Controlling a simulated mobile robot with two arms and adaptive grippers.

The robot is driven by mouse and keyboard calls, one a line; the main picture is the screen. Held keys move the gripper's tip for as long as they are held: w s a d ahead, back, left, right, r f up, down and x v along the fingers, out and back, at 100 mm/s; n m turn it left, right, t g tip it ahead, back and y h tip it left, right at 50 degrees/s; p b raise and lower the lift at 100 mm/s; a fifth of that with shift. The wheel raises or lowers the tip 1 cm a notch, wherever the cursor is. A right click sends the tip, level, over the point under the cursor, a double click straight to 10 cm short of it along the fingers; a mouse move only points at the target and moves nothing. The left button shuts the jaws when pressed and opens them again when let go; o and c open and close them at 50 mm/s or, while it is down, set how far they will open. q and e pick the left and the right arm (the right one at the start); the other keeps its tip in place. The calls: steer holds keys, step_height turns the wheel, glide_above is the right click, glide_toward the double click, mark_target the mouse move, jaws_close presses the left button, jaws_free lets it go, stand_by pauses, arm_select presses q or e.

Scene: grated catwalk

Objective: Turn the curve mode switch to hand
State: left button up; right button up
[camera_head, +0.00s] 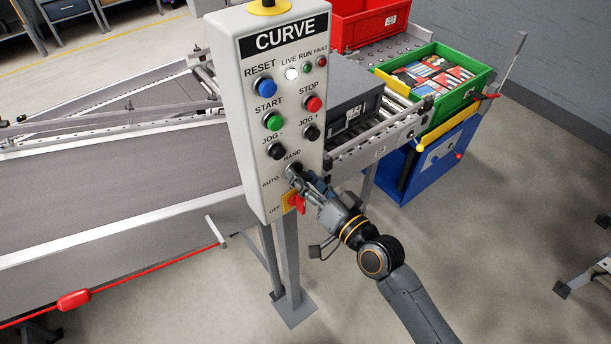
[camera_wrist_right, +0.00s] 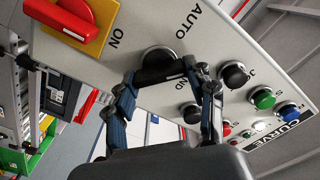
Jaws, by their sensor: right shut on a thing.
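The curve control panel (camera_head: 236,100) is a pale upright box on a post, headed CURVE. Its black mode switch (camera_wrist_right: 156,60) sits between the AUTO and HAND labels in the right wrist view, with HAND partly covered. My right gripper (camera_head: 296,172) is at the panel's lower part, its fingers shut on the switch handle. In the right wrist view the fingers of my right gripper (camera_wrist_right: 168,78) stand on either side of the handle. The fingers hide part of the switch, so which label it points to is unclear. My left gripper is not in view.
Black jog knobs (camera_head: 276,151) and the start button (camera_head: 272,121) sit above the switch. A red rotary switch on yellow (camera_wrist_right: 75,22) is close beside it. A conveyor (camera_head: 120,165) runs left; a grey box (camera_head: 345,105) and green crate (camera_head: 482,85) are behind, right.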

steer(key=m+p, duration=0.1)
steer(key=m, duration=0.4)
steer(key=shift+m, duration=0.3)
steer(key=shift+f+m, duration=0.15)
steer(key=shift+m, duration=2.05)
steer(key=o, duration=1.2)
steer(key=shift+c, duration=0.2)
steer(key=shift+d, duration=0.1)
steer(key=v, duration=1.2)
